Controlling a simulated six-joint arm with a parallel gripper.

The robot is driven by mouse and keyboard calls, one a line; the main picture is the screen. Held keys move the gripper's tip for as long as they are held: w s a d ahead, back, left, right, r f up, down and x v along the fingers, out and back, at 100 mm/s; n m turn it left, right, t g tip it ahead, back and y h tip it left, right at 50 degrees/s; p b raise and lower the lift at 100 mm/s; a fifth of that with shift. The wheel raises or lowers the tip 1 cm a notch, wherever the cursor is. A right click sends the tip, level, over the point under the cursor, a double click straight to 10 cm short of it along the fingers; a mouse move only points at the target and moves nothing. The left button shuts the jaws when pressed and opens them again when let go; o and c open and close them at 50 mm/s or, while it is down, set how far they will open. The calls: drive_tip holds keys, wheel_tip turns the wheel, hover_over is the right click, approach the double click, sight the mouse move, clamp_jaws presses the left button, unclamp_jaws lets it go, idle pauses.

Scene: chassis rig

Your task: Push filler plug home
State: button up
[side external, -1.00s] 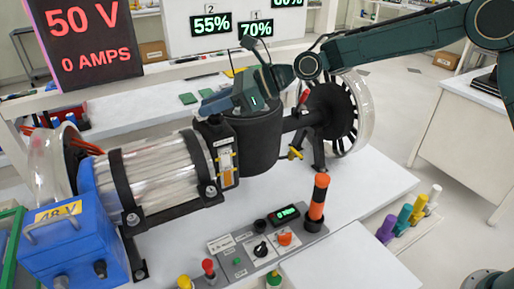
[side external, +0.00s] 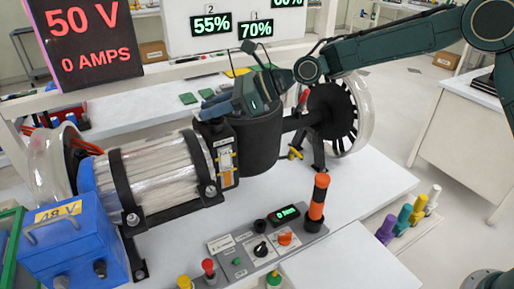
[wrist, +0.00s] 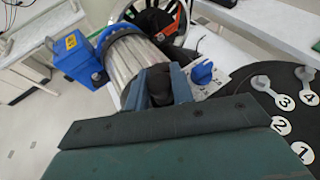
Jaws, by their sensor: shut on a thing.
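My gripper (wrist: 162,88) is shut on a dark, rounded plug (wrist: 158,80), seen between its two blue-grey fingers in the wrist view. I take this for the filler plug; its lower end is hidden by the fingers. In the side view, my gripper (side external: 218,103) is low over the black fitting (side external: 213,128) at the right end of the clear ribbed cylinder (side external: 160,170). Whether the plug is seated in an opening cannot be seen.
A black drum (side external: 255,140) stands close beside the gripper; its numbered top (wrist: 270,95) has grey levers. A blue knob (wrist: 203,73) is near the fingers. A blue 48 V box (side external: 75,245) and a control panel (side external: 265,240) with an orange-black post (side external: 317,200) stand in front.

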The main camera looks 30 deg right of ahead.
drive_tip(key=shift+f, duration=0.2)
drive_tip(key=o, duration=1)
drive_tip(key=shift+o, duration=0.2)
drive_tip(key=shift+d+r, duration=0.1)
drive_tip(key=shift+r, duration=0.05)
drive_tip(key=v, duration=1.3)
drive_tip(key=shift+s+d+r, duration=0.15)
